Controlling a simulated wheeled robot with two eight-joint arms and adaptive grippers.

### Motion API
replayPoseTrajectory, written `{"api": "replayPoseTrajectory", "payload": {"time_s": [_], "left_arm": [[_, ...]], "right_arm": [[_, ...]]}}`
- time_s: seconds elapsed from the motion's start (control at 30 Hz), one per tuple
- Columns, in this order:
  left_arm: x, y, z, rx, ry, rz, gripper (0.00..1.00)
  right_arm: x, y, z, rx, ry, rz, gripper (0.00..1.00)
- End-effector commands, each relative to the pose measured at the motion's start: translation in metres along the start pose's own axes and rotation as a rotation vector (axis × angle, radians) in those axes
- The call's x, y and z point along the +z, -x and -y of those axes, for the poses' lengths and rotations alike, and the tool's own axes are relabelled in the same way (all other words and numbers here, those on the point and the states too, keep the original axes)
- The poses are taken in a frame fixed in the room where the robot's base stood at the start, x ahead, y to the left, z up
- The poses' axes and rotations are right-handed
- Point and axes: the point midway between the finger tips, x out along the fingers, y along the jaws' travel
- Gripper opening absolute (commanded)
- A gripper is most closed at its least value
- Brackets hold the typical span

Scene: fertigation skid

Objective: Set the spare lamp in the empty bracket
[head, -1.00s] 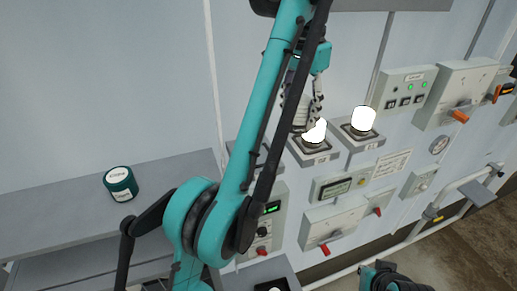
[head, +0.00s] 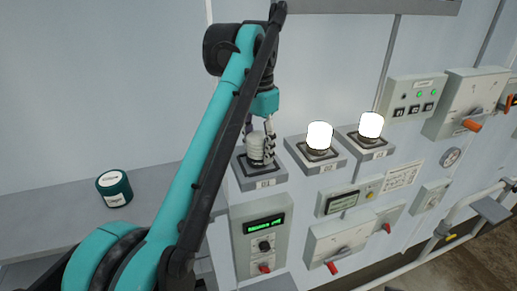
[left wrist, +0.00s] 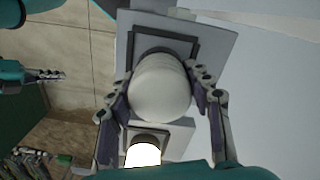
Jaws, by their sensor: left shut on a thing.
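The spare lamp (head: 256,148) is a pale, unlit cylinder. It stands about upright at the bracket marked 01 (head: 270,182), the left one of the row. My left gripper (head: 268,139) is shut on it. In the left wrist view the lamp (left wrist: 160,86) sits between the two fingers, in front of the bracket's dark square frame (left wrist: 192,46). The lamp's base is hidden there, so I cannot tell whether it is fully seated. Part of what seems my right gripper (left wrist: 45,76) shows at the left of the wrist view; its opening is unclear.
Two lit lamps stand in brackets to the right, the nearer one (head: 319,136) close beside my gripper and the other (head: 370,125) farther on. A control box with a green display (head: 262,232) is below. A dark green tin (head: 114,188) stands on the grey shelf (head: 158,188).

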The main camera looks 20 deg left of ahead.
Motion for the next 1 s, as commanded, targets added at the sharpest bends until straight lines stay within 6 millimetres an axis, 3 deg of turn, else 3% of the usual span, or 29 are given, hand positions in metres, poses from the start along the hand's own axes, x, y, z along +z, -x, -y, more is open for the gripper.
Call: {"api": "replayPoseTrajectory", "payload": {"time_s": [0.43, 0.47, 0.5, 0.53, 0.83, 1.0], "left_arm": [[0.000, -0.009, 0.000, 0.000, 0.000, 0.000, 0.16], [0.000, -0.008, 0.000, 0.000, 0.000, 0.000, 0.58], [0.000, -0.008, 0.000, 0.000, 0.000, 0.000, 0.68], [0.000, -0.008, 0.000, 0.000, 0.000, 0.000, 0.71], [0.000, -0.007, 0.000, 0.000, 0.000, 0.000, 0.71], [0.000, 0.006, 0.000, 0.000, 0.000, 0.000, 0.71]], "right_arm": [[0.001, -0.002, 0.000, 0.000, 0.000, 0.000, 0.00], [0.001, -0.001, 0.000, 0.000, 0.000, 0.000, 0.00], [0.001, -0.001, 0.000, 0.000, 0.000, 0.000, 0.00], [0.001, -0.001, 0.000, 0.000, 0.000, 0.000, 0.00], [0.000, 0.000, 0.000, 0.000, 0.000, 0.000, 0.00], [0.000, 0.001, 0.000, 0.000, 0.000, 0.000, 0.00]]}}
